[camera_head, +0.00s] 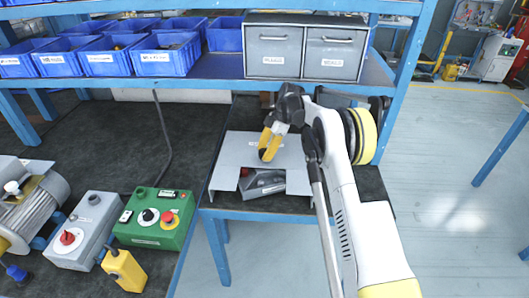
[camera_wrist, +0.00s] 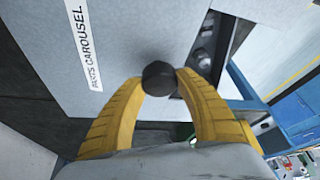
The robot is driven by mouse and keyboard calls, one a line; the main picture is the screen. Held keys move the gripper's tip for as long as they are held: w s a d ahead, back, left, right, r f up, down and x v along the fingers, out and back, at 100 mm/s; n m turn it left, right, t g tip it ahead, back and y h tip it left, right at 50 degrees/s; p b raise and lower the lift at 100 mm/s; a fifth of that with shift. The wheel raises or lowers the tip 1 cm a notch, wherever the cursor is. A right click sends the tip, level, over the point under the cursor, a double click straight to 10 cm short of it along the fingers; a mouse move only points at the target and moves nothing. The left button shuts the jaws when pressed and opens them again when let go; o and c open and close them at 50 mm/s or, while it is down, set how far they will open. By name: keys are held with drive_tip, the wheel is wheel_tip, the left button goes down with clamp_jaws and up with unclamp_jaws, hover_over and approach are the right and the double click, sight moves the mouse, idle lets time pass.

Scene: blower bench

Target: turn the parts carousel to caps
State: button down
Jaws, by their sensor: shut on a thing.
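The parts carousel (camera_head: 232,150) is a grey flat-topped housing on the blue-legged bench, with a cut-out at its front edge. Its top also shows in the wrist view (camera_wrist: 120,30), with a white "PARTS CAROUSEL" label (camera_wrist: 84,45). A round black knob (camera_wrist: 159,77) stands on the top near the cut-out. My gripper (camera_head: 266,156) has yellow fingers and reaches down onto the housing top. In the wrist view the fingers are shut around the knob. Through the cut-out (camera_head: 262,184) a grey compartment shows; its contents are too small to tell. No "caps" marking is readable.
A green control box (camera_head: 155,218), a grey box with a red knob (camera_head: 85,230), a yellow pendant (camera_head: 124,270) and a motor (camera_head: 35,200) stand at left. Blue bins (camera_head: 105,57) and grey drawers (camera_head: 305,48) sit on the shelf behind.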

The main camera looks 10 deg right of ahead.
drive_tip(key=shift+n, duration=0.5)
idle(0.3)
drive_tip(key=c, duration=0.8)
unclamp_jaws()
drive_tip(key=v, duration=0.7)
drive_tip(key=shift+r, duration=0.25)
drive_tip(key=shift+w, duration=0.1)
